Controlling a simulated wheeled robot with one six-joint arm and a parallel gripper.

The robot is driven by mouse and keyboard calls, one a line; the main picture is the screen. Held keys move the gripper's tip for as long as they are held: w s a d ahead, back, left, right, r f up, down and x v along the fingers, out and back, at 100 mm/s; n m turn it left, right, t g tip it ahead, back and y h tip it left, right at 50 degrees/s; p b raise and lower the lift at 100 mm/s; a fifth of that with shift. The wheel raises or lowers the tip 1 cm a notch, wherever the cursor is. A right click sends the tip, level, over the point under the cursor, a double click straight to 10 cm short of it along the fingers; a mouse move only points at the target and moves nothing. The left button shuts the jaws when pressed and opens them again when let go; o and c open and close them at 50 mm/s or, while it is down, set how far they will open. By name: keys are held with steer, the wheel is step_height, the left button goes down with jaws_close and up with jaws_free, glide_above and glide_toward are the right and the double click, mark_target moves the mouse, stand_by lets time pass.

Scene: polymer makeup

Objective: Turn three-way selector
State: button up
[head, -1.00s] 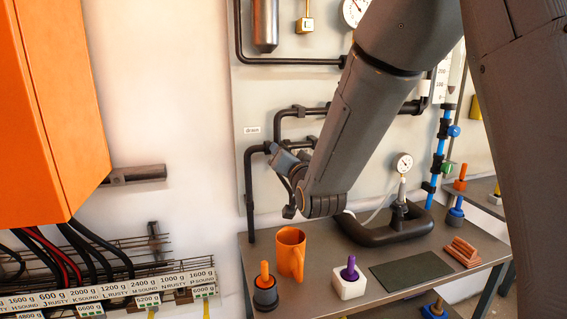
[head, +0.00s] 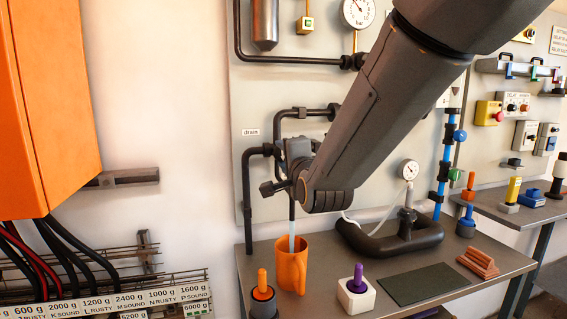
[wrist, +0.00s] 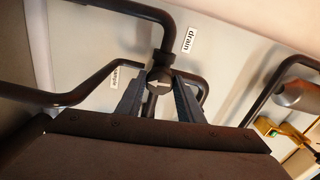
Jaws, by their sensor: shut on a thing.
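The selector (wrist: 159,76) is a dark round knob with a pale pointer mark, at a pipe junction in the upper middle of the wrist view. My gripper (wrist: 158,92) has one finger on each side of it and is shut on it. In the head view my gripper (head: 293,163) is at the pipes on the panel, and my arm hides most of the selector. A "drain" label (wrist: 188,40) is above right of the knob, and a second label (wrist: 114,77) is to its left. A pale stream (head: 292,228) runs down into an orange mug (head: 292,267).
Black pipes (head: 249,190) run close around my gripper. Below, the bench holds a white block with a purple peg (head: 356,292), a black cup with an orange peg (head: 263,296), a dark mat (head: 422,283) and a gauge (head: 408,170) on a black base.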

steer(key=shift+m+b, duration=0.4)
steer(key=shift+m, duration=0.2)
steer(key=o, duration=1.1)
steer(key=shift+s, duration=0.1)
steer(key=shift+b+v, duration=0.65)
steer(key=shift+v, duration=3.2)
